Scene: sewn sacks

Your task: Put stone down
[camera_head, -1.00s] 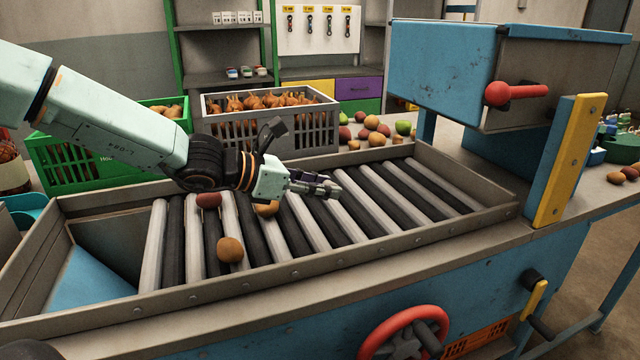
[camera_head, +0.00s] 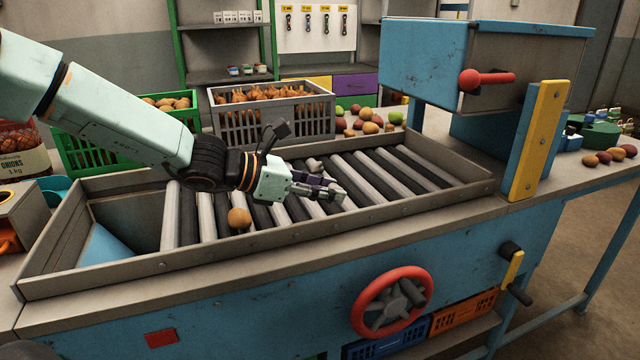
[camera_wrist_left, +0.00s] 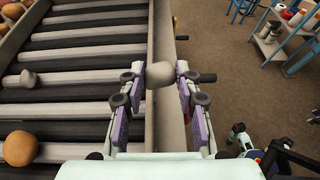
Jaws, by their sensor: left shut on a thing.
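My left gripper (camera_head: 330,193) reaches in from the left over the roller table (camera_head: 345,250). In the left wrist view its fingers (camera_wrist_left: 157,82) are shut on a rounded grey-beige stone (camera_wrist_left: 161,75). That stone is held over the table's front metal rail (camera_wrist_left: 166,30); whether it touches anything is unclear. In the head view the fingers largely hide it. Another small greyish stone (camera_wrist_left: 28,78) lies on the rollers; a similar lump shows behind the gripper in the head view (camera_head: 313,163).
A brown potato (camera_head: 239,218) lies on the rollers. A grey onion crate (camera_head: 235,129) and a green crate (camera_head: 78,160) stand behind. Loose produce (camera_head: 368,127) lies behind the table. A blue machine with a yellow post (camera_head: 538,140) stands at right. A red handwheel (camera_head: 392,300) is in front.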

